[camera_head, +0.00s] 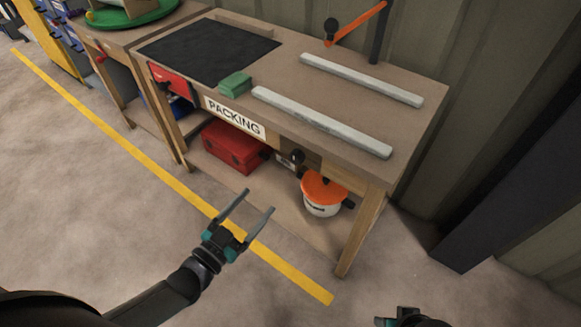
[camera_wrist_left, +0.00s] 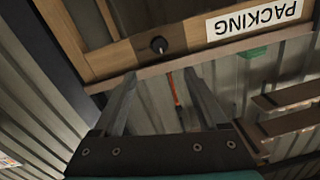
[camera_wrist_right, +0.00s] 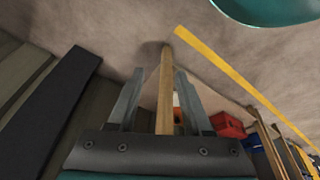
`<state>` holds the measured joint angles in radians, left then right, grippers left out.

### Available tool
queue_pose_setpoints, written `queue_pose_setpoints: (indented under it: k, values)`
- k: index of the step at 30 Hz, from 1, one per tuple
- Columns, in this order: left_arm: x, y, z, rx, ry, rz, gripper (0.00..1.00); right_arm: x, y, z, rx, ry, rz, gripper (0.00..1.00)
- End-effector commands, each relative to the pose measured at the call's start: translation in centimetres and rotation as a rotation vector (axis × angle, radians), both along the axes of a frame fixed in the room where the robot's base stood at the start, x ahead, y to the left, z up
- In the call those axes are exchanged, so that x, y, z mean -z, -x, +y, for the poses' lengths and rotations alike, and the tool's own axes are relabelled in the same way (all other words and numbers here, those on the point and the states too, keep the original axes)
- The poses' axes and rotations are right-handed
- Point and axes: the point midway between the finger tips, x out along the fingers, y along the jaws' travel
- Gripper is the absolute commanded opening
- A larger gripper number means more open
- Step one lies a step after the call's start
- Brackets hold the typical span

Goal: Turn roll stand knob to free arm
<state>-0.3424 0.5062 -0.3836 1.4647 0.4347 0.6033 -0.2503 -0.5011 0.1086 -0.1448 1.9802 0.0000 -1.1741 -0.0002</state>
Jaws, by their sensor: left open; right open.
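An orange arm (camera_head: 358,24) slants from a dark post (camera_head: 379,35) at the bench's back right. A black knob (camera_head: 331,26) shows at the orange arm's lower left end. My left gripper (camera_head: 259,201) is open and empty, in front of the bench and well away from that knob. In the left wrist view, another black knob (camera_wrist_left: 158,45) on the bench front shows beyond the open fingers (camera_wrist_left: 160,75), apart from them. My right gripper is mostly cut off at the bottom edge of the head view. In the right wrist view its fingers (camera_wrist_right: 155,72) are open, with a bench leg (camera_wrist_right: 166,95) beyond.
The wooden bench (camera_head: 285,75) bears two grey bars, a dark mat (camera_head: 208,50) and a green block (camera_head: 235,84). A red toolbox (camera_head: 232,148) and an orange-lidded pot (camera_head: 322,194) are below. A dark beam stands at the right. The floor in front is clear.

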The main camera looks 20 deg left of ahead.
Motion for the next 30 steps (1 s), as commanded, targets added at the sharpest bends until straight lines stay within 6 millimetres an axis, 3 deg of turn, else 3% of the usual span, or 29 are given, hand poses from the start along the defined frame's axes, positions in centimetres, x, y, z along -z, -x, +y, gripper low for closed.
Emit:
queue_pose_setpoints:
  k: [8, 27, 30]
  values:
    - [0.0, -3.3, -1.1, 0.0, 0.003, -0.006, 0.76, -2.0, -0.6, 0.1, 0.001, -0.004, -0.034, 0.5]
    - [0.1, -12.4, -3.9, 0.0, 0.001, -0.004, 0.76, -8.7, -1.3, 0.6, -0.007, -0.034, -0.176, 0.5]
    - [0.1, -12.9, -4.0, 0.0, 0.0, -0.001, 0.76, -8.3, -2.0, 1.4, -0.02, -0.055, -0.223, 0.5]
